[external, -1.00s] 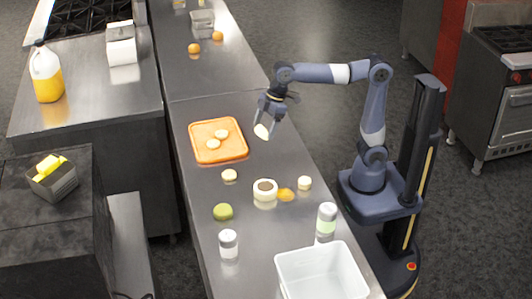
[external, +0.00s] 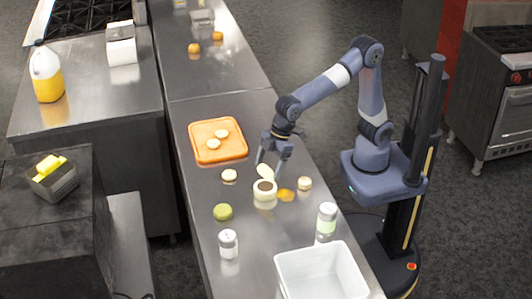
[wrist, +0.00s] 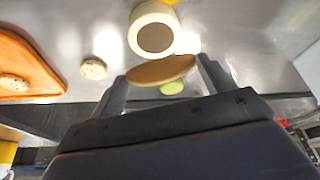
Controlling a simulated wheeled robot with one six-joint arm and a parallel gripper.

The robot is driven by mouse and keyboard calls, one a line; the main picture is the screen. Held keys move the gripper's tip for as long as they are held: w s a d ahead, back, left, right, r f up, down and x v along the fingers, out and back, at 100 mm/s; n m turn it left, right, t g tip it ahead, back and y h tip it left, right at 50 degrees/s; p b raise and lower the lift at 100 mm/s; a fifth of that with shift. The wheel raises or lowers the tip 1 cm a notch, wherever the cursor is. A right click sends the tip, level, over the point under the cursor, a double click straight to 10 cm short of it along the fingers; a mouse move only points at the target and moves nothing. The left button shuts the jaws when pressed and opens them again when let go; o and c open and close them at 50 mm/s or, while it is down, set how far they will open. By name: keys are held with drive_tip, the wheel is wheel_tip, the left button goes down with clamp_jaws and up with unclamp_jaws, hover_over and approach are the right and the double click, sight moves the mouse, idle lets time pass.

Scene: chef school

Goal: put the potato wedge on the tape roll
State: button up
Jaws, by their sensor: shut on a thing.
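My gripper (external: 268,163) is shut on the potato wedge (external: 266,173), which is pale in the external view. In the wrist view the wedge (wrist: 160,71) shows as a brown oval between the two fingers. The tape roll (external: 265,195), white with a brown centre, lies flat on the steel counter. The wedge is held just above or at the far side of the roll; I cannot tell whether they touch. In the wrist view the roll (wrist: 154,32) shows just beyond the wedge.
An orange board (external: 218,153) with two pale round slices lies behind left. A yellow-orange piece (external: 286,195) and a small pale round (external: 305,183) are right of the roll.

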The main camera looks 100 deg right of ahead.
sight(266, 186)
drive_tip(key=shift+f, duration=2.6)
drive_tip(key=shift+f, duration=0.2)
drive_tip(key=o, duration=1)
drive_tip(key=shift+r, duration=0.1)
drive_tip(key=shift+s+r, duration=0.1)
drive_tip(key=shift+r, duration=0.45)
drive_tip(key=v, duration=1.1)
drive_tip(key=shift+s, duration=0.2)
